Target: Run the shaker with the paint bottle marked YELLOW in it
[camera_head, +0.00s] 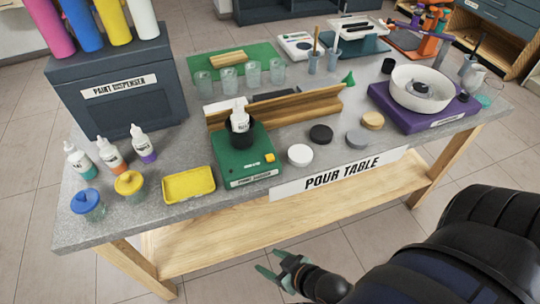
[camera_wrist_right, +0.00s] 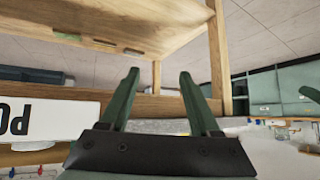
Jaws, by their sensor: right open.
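The green paint shaker (camera_head: 245,160) stands on the pour table, with a black cup and a yellow button (camera_head: 270,157) on top. A white bottle (camera_head: 240,118) sits upright in the cup; its lower part is hidden and I cannot read its marking. Three more white bottles with coloured bases stand at the left: teal (camera_head: 82,163), orange (camera_head: 112,157) and purple (camera_head: 143,146). My right gripper (camera_head: 280,268) is open and empty, low in front of the table and apart from the shaker. Its two fingers (camera_wrist_right: 158,76) show spread in the right wrist view. My left gripper is out of view.
The grey table (camera_head: 210,212) has a wooden lower shelf (camera_head: 300,225). A yellow tray (camera_head: 188,184), capped jars and several round lids lie near the shaker. A wooden rail (camera_head: 315,103) stands behind it. A paint dispenser (camera_head: 118,95) is at left, a purple turntable (camera_head: 425,115) at right.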

